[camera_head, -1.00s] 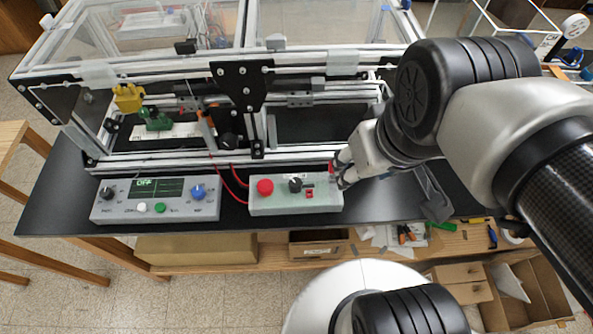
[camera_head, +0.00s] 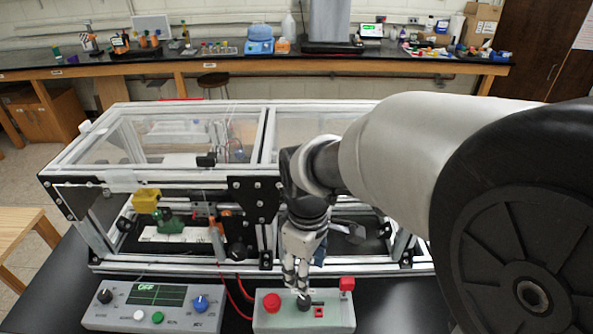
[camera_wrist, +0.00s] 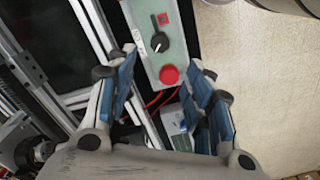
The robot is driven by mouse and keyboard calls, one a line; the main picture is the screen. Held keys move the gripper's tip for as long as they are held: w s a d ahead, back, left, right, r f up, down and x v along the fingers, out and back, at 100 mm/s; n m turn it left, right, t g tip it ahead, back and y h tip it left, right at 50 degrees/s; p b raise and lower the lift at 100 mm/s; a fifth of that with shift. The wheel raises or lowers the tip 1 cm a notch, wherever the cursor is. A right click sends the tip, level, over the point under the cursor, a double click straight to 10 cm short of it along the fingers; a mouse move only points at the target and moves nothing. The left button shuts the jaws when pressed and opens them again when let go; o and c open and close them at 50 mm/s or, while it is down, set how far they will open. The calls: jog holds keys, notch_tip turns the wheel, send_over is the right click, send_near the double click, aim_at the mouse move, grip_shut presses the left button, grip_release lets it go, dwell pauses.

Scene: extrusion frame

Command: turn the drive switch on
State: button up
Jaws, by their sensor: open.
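A grey-green control box (camera_head: 270,320) stands at the front of the black table. It carries a red round button (camera_head: 271,302), a black rotary knob (camera_head: 304,302), a small red rocker-like part (camera_head: 319,312) and a red raised part (camera_head: 347,284) at its right end. No label says which is the drive switch. My gripper (camera_head: 297,287) is open and points down over the box, close to the knob; contact cannot be told. In the wrist view the knob (camera_wrist: 159,42) and red button (camera_wrist: 169,74) lie between the spread blue-padded fingers (camera_wrist: 163,58).
A console (camera_head: 119,318) left of the box has a screen reading OFF. The extrusion frame (camera_head: 190,267) with clear panels stands right behind the box. Red cables (camera_head: 238,290) run between them. Table space right of the box is clear.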

aim_at(304, 299)
notch_tip(304, 299, down, 12)
jog(key=b, duration=0.3)
jog(key=shift+f+b, duration=0.25)
jog(key=shift+b, duration=0.15)
jog(key=shift+c, duration=0.4)
jog(key=c, duration=1)
